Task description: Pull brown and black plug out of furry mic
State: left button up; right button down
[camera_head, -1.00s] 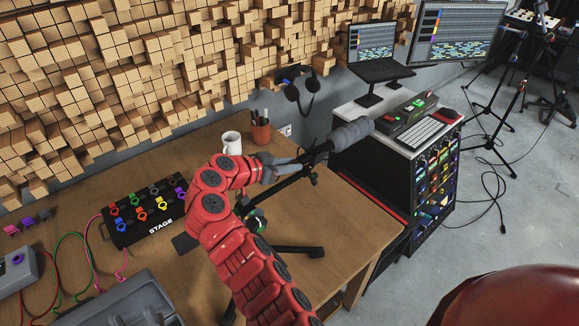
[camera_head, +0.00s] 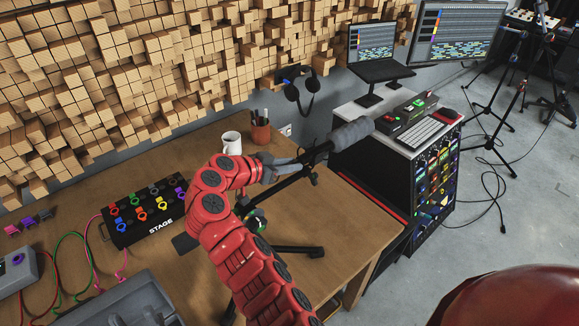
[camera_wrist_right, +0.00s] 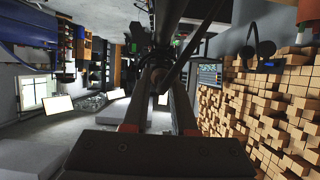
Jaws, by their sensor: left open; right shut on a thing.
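The furry mic (camera_head: 352,133) is a grey fuzzy cylinder held level on a black stand (camera_head: 290,187) over the table's right end. In the head view my right gripper (camera_head: 303,159) is at the mic's rear end, left of the fur. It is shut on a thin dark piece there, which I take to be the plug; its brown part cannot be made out. In the right wrist view the gripper's fingertips (camera_wrist_right: 160,78) close around that dark piece, with dark mic and stand parts just beyond. Whether the plug is seated cannot be told. My left gripper is not in view.
The wooden table (camera_head: 310,215) bears a white mug (camera_head: 231,143), a pen cup (camera_head: 261,132) and a STAGE pedal board (camera_head: 150,212). Headphones (camera_head: 303,88) hang on the wood-block wall. A rack (camera_head: 432,185) with keyboard and screens stands right.

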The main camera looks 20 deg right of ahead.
jog(key=shift+s+a+b, duration=0.25)
jog(key=shift+s+a, duration=0.1)
jog(key=shift+a, duration=0.6)
jog(key=shift+s+a+b, duration=0.3)
jog(key=shift+a, duration=0.65)
jog(key=shift+s+a+b, duration=0.25)
jog(key=shift+s+a, duration=0.1)
jog(key=shift+a, duration=0.6)
